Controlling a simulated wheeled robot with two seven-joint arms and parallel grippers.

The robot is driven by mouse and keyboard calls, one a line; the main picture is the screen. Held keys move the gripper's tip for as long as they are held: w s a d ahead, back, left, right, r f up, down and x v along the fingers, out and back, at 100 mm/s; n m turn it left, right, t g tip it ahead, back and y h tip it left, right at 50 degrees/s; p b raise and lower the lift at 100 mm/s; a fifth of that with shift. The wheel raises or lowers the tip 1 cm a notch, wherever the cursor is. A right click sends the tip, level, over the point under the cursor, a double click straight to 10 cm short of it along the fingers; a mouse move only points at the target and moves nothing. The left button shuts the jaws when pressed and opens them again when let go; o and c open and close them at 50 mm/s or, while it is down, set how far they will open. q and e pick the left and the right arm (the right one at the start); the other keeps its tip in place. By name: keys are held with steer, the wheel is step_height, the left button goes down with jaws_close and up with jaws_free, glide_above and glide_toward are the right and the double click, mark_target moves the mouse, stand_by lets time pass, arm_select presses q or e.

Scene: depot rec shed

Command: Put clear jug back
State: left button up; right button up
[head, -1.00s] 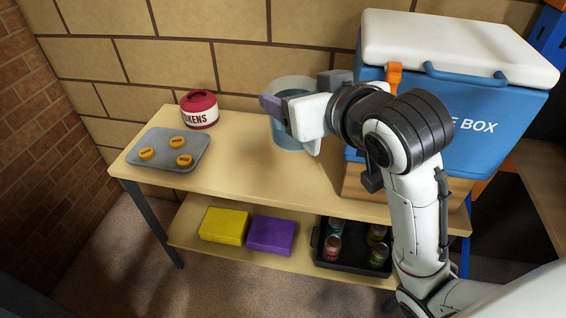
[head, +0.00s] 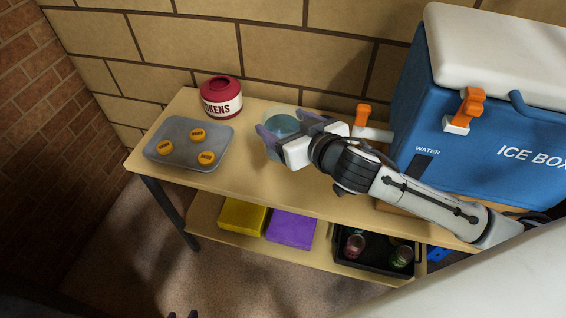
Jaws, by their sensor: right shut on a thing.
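The clear jug (head: 282,123), round and see-through with a bluish tint, is at the middle of the bench top (head: 245,170) in the head view. My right gripper (head: 288,127) comes in from the right and is shut on the jug, one purple-grey finger on each side. The gripper hides the jug's near right side. I cannot tell whether the jug's base touches the bench. Of my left gripper (head: 183,315), only dark tips seem to show at the bottom edge.
A red and white tokens jar (head: 221,98) and a grey tray (head: 187,150) with yellow tokens (head: 197,134) are left of the jug. A blue ice box (head: 450,125) with an orange tap (head: 471,104) stands right. The lower shelf holds yellow and purple packs and a black crate (head: 345,259).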

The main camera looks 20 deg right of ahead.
step_height(320, 180, down, 9)
steer(key=shift+r, duration=0.1)
stand_by(0.3)
steer(key=shift+f, duration=0.25)
steer(key=o, duration=1.8)
steer(key=shift+o, duration=0.2)
